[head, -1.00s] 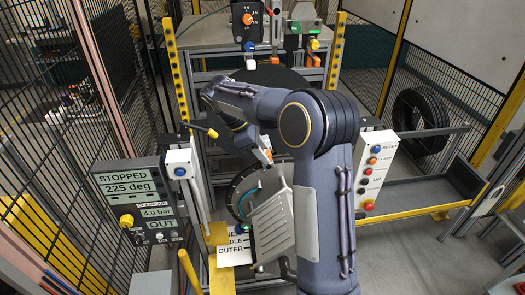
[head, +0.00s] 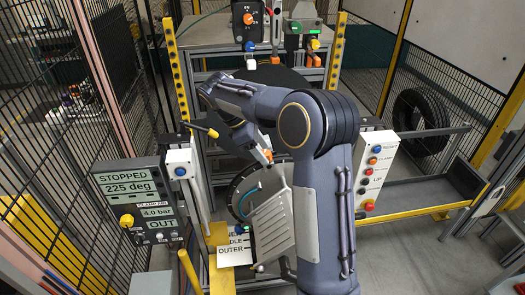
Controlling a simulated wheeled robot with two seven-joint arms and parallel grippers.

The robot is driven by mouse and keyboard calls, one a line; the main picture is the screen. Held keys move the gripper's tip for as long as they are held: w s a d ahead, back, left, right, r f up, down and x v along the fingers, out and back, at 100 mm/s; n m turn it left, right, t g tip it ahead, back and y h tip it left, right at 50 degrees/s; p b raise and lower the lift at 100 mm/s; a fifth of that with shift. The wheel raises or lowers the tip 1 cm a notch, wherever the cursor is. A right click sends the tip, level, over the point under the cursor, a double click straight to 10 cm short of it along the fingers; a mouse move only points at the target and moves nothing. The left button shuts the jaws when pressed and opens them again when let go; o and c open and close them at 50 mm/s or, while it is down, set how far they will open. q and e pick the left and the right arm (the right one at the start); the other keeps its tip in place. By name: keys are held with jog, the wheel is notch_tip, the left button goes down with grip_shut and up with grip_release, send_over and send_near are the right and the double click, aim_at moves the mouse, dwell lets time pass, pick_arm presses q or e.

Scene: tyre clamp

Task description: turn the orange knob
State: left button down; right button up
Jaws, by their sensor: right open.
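An orange knob (head: 249,18) sits on the face of a dark dial box at the top of the head view, with white marks around it. My right arm comes up from the bottom, and its forearm bends to the left across the middle of the machine. My right gripper (head: 264,154) is below the forearm, open and mostly hidden by it, well below and apart from the knob. My left gripper is not in view.
A blue knob (head: 250,45) sits under the orange one. A display panel (head: 133,200) reads STOPPED, 225 deg, 4.0 bar, OUT. A white button box (head: 375,170) stands at the right. A tyre (head: 420,120) leans behind it. Mesh fencing encloses the left side.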

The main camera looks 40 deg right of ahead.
jog(key=v, duration=0.7)
jog(key=shift+s, duration=0.15)
